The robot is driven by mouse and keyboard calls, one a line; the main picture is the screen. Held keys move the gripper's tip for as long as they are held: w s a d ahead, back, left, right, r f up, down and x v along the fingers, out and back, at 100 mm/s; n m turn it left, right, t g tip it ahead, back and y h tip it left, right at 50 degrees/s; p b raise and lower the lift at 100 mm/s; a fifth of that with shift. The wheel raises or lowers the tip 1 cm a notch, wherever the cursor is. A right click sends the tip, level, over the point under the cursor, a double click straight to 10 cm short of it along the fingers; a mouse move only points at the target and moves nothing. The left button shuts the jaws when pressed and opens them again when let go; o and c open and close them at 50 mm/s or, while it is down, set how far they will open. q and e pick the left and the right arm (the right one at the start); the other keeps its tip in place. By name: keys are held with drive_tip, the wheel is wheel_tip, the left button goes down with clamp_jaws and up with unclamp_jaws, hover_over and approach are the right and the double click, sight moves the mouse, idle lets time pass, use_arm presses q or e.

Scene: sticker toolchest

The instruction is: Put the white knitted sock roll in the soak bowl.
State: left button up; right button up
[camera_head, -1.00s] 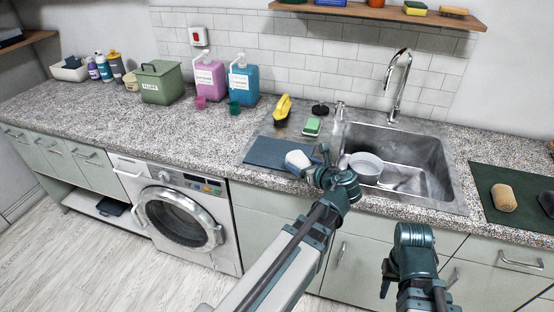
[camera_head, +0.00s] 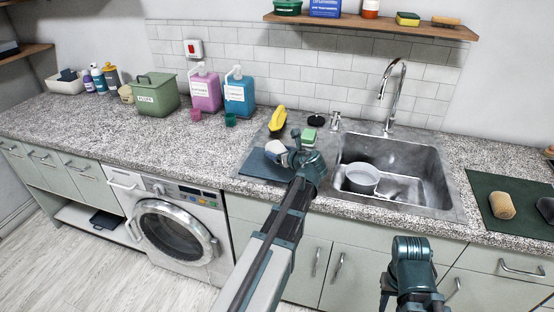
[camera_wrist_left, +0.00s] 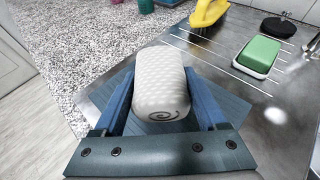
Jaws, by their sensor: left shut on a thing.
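The white knitted sock roll (camera_head: 275,147), with a grey spiral on its end, is between the fingers of my left gripper (camera_head: 284,149). The left wrist view shows the roll (camera_wrist_left: 160,82) large, with a blue finger on each side and the left gripper (camera_wrist_left: 160,95) shut on it. It is over the dark blue mat (camera_head: 258,166) left of the sink. The soak bowl, a white round bowl (camera_head: 362,178), is in the left part of the sink, right of my left gripper. My right arm shows at lower right; its fingertips are not clear.
The steel sink (camera_head: 425,180) has a tall tap (camera_head: 394,90) behind it. A yellow brush (camera_head: 277,119), green sponge (camera_head: 308,137) and black stopper (camera_head: 316,121) lie on the drainboard. A dark green mat (camera_head: 500,232) with rolls is at right.

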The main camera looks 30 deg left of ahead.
use_arm(q)
drive_tip(key=shift+w+a, duration=0.15)
drive_tip(key=shift+w+a+f, duration=0.1)
drive_tip(key=shift+w+a, duration=0.2)
drive_tip(key=shift+a, duration=0.15)
wheel_tip(320, 180, down, 4)
drive_tip(key=b, duration=0.4)
drive_tip(key=shift+s+d, duration=0.1)
drive_tip(key=shift+r, duration=0.25)
